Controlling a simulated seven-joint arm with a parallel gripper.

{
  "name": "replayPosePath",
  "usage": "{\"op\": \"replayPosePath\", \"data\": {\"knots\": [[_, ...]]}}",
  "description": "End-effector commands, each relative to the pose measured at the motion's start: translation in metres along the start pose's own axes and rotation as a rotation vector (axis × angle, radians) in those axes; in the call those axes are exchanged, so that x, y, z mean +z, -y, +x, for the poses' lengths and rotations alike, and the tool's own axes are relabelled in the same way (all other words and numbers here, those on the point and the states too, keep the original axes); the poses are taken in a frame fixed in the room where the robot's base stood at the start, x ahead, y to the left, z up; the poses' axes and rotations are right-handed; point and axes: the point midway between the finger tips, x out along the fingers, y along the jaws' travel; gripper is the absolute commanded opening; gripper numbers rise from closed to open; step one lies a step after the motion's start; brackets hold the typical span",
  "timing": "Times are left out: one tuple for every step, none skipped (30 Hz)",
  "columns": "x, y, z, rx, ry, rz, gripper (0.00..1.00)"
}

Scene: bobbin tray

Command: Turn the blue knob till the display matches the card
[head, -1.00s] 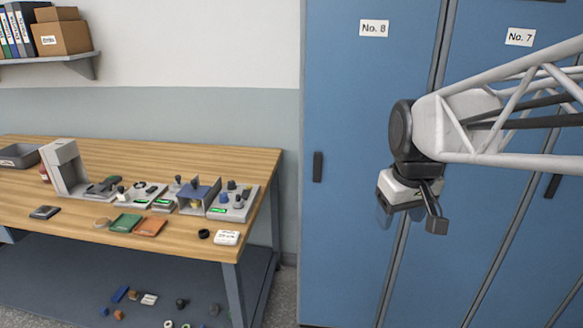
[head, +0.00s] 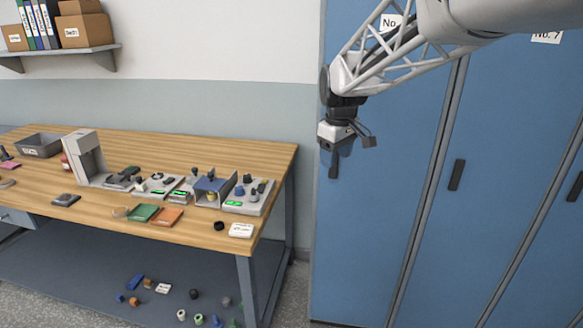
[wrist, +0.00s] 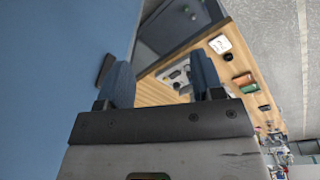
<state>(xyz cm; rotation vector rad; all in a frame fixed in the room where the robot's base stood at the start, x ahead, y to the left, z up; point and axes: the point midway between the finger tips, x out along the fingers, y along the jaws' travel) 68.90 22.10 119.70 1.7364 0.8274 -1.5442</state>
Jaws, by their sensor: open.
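Several grey units with knobs and small green displays stand on the wooden bench. The rightmost unit (head: 262,206) has a lit green display (head: 233,204) and several dark knobs. One of its knobs (head: 239,191) looks bluish, but it is too small to be sure of its colour. The display's reading is too small to make out. A white card (head: 241,230) with dark print lies at the bench's front right corner; it also shows in the wrist view (wrist: 220,44). My gripper (head: 346,156) is open and empty, in the air right of the bench, before the blue lockers.
Blue lockers (head: 400,200) stand right of the bench (head: 200,150). A dark round piece (head: 219,226), an orange pad (head: 166,217) and a green pad (head: 141,213) lie along the front. A grey upright machine (head: 86,158) stands farther left. Loose parts lie on the lower shelf (head: 80,265).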

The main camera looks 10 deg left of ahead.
Motion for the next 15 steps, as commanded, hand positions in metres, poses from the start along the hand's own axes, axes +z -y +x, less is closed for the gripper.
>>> {"op": "replayPosePath", "data": {"knots": [[-0.015,-0.001,0.005,-0.004,0.003,-0.029,0.61],[-0.023,-0.002,0.009,-0.006,0.005,-0.045,0.61],[-0.034,-0.003,0.011,-0.008,0.006,-0.068,0.61],[-0.042,-0.003,0.015,-0.011,0.008,-0.084,0.61],[-0.051,-0.003,0.017,-0.013,0.009,-0.102,0.61],[-0.062,-0.004,0.021,-0.015,0.011,-0.125,0.61],[-0.07,-0.004,0.024,-0.017,0.013,-0.141,0.61],[-0.078,-0.004,0.027,-0.019,0.014,-0.159,0.61],[-0.089,-0.004,0.032,-0.022,0.016,-0.181,0.61],[-0.097,-0.004,0.035,-0.024,0.017,-0.198,0.61],[-0.106,-0.003,0.038,-0.025,0.018,-0.216,0.61],[-0.116,-0.003,0.043,-0.028,0.019,-0.238,0.61],[-0.124,-0.003,0.046,-0.03,0.02,-0.255,0.61],[-0.133,-0.002,0.05,-0.032,0.022,-0.272,0.61],[-0.143,0.0,0.055,-0.034,0.023,-0.295,0.61]]}}
